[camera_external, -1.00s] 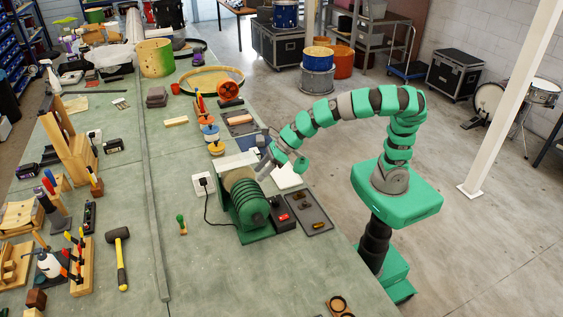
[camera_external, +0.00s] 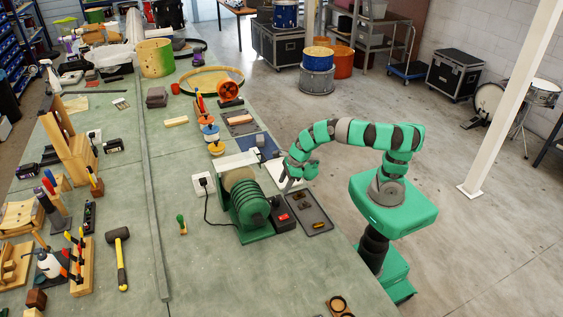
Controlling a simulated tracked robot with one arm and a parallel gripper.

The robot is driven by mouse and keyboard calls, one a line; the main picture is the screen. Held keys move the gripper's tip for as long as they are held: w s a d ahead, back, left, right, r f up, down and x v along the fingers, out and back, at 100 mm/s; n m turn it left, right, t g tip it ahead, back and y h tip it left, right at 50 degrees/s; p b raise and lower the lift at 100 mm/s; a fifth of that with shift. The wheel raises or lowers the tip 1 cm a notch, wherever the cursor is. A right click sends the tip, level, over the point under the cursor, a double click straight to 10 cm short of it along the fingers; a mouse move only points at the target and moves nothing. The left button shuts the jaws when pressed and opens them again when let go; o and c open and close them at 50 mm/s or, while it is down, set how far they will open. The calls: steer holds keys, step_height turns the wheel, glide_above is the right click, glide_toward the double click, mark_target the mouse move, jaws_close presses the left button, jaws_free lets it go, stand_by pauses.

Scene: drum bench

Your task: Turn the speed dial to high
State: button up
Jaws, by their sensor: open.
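A green bench machine (camera_external: 247,207) with a ribbed motor body and a tan wheel stands near the right edge of the bench. A dark control box (camera_external: 282,219) with a red switch sits against its right side. The speed dial is too small to make out in this view. My gripper (camera_external: 286,185) points down just behind and to the right of the control box, above the bench edge and apart from the box as far as I can tell. It is open and holds nothing that I can see.
A dark tray (camera_external: 310,213) with small brown items lies right of the control box. A black cord runs from the machine to a white socket (camera_external: 204,183). Bench space in front of the machine is clear.

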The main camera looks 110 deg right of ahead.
mark_target(277, 199)
steer(key=b+x, duration=0.1)
steer(key=x, duration=0.8)
steer(key=shift+f, duration=0.1)
steer(key=c, duration=1)
